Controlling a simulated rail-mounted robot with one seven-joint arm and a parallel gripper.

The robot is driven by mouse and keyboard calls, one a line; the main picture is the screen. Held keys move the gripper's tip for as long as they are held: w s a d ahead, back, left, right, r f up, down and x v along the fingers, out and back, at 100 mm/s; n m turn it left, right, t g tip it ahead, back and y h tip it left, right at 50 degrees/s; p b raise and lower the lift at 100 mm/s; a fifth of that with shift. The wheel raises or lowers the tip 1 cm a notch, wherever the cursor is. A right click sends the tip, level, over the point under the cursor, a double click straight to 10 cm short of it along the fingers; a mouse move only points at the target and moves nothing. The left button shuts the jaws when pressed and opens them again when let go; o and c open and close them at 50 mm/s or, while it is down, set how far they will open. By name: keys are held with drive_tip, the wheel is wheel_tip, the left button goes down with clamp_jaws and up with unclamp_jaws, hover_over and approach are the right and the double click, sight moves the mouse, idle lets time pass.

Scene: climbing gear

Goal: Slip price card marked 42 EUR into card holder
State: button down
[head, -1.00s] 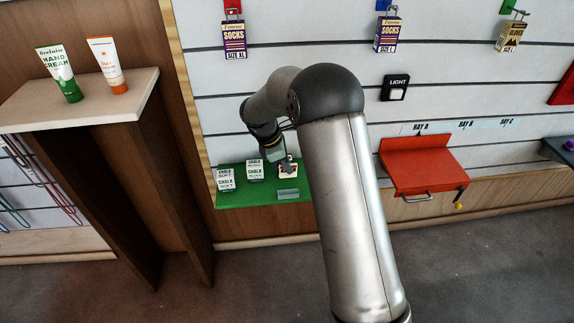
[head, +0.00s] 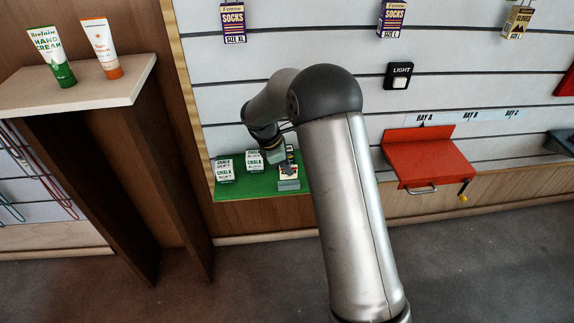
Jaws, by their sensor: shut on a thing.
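My gripper (head: 288,164) reaches down over the green shelf (head: 246,189) and is shut on a small pale card (head: 287,173), held upright. The print on the card is too small to read. The grey card holder (head: 289,185) stands at the front of the shelf, right below the card. The card's lower edge meets the top of the holder in the picture. I cannot tell whether it is inside the slot or just above or behind it. My gripper covers the card's upper part.
White chalk boxes (head: 225,171) stand in stacks on the shelf, left of my gripper. A red shelf (head: 428,160) with a handle is to the right. Two tubes stand on a wooden ledge (head: 120,90) at the left.

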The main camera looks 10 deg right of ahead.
sight(290, 178)
drive_tip(key=shift+f+b, duration=1.05)
drive_tip(key=shift+f, duration=0.75)
drive_tip(key=c, duration=1.4)
unclamp_jaws()
drive_tip(key=shift+c, duration=0.2)
drive_tip(key=p+v, duration=0.2)
drive_tip(key=v, duration=1.5)
drive_tip(key=shift+r, duration=0.25)
